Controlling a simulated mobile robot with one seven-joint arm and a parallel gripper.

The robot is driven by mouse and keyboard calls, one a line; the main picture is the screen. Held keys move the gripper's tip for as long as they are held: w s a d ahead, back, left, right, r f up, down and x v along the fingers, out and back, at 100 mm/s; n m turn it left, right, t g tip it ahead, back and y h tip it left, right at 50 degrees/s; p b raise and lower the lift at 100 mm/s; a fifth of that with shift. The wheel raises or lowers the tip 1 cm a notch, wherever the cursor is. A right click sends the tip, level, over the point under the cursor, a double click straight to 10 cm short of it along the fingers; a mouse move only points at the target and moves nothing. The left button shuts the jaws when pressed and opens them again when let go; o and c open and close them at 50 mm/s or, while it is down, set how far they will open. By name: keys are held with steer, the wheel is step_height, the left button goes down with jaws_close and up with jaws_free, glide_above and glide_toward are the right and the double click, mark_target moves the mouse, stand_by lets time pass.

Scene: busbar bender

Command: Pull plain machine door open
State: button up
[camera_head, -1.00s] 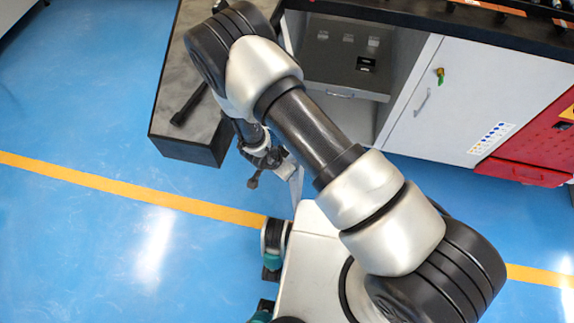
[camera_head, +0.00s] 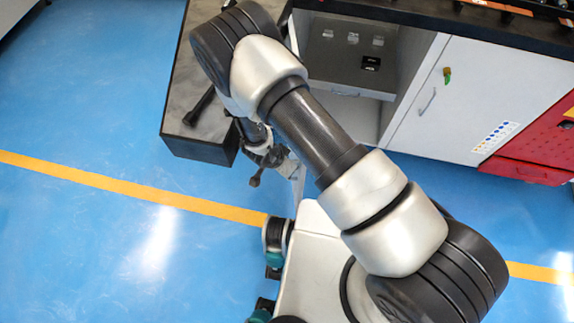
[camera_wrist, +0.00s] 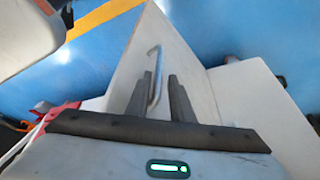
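The plain machine door (camera_wrist: 185,60) is a light panel that fills the middle of the wrist view. It stands swung out from the cabinet, and a narrow strip of it shows in the head view (camera_head: 298,182). Its metal bar handle (camera_wrist: 156,62) sits between the two dark fingers of my gripper (camera_wrist: 160,78). The fingers stand apart, with a gap beside the bar, so my gripper looks open around the handle. In the head view my gripper is mostly hidden behind my wrist.
The cabinet's open compartment (camera_head: 340,72) shows a shelf inside. To its right are a closed white door with a handle (camera_head: 465,105) and a red cabinet (camera_head: 540,150). A black-edged bench (camera_head: 200,148) stands left of my gripper. Blue floor (camera_head: 90,240) is clear at left.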

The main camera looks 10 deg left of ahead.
steer(key=shift+w, duration=0.1)
steer(key=p+v, duration=0.1)
steer(key=v, duration=0.6)
steer(key=shift+r, duration=0.25)
